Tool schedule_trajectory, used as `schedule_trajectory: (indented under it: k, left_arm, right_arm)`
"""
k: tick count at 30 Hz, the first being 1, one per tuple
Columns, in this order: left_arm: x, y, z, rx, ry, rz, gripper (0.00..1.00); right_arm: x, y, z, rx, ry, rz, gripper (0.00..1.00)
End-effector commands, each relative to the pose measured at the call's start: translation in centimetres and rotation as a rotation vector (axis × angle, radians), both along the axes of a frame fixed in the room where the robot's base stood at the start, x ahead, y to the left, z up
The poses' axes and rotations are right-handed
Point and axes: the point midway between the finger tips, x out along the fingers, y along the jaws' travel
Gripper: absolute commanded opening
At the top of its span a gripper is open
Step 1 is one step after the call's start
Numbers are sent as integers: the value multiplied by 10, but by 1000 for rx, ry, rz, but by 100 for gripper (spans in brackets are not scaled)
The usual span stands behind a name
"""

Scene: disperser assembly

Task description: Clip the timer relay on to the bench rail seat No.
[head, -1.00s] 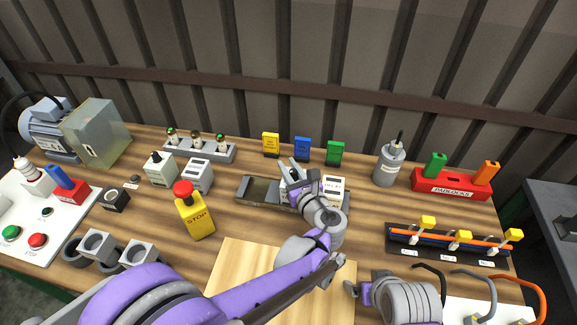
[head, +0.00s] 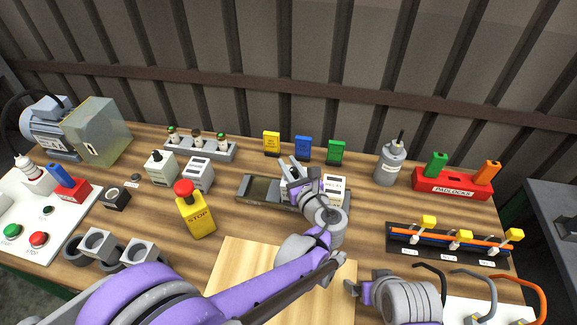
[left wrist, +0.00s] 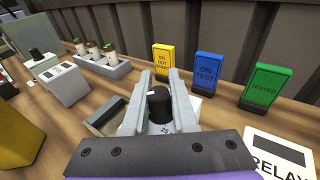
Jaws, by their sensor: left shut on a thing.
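My left gripper (head: 291,172) is over the grey bench rail (head: 262,189), its fingers pointing to the back. It is shut on the timer relay, a light block with a black knob (left wrist: 160,104) between the two fingers in the left wrist view. The relay sits at or just above the rail; I cannot tell whether it is clipped on. My arm hides most of it in the head view. A white block marked RELAY (head: 334,188) stands on the rail's right part. My right gripper (head: 354,289) is low at the front right, its jaws unclear.
Yellow (head: 271,143), blue (head: 303,148) and green (head: 336,152) tags stand behind the rail. A white box (head: 198,174) and a knobbed box (head: 160,168) stand to its left, with a yellow stop button (head: 196,216) in front of them. A bare wooden board (head: 235,262) lies at the front.

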Motion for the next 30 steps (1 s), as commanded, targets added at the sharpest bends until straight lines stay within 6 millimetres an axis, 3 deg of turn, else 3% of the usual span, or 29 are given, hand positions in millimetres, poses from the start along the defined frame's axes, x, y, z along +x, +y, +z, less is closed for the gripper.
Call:
schedule_trajectory:
  k: [30]
  left_arm:
    - [0, 0, 7, 29, 31, 1, 0]
  right_arm:
    - [-5, 0, -3, -4, 12, 4, 100]
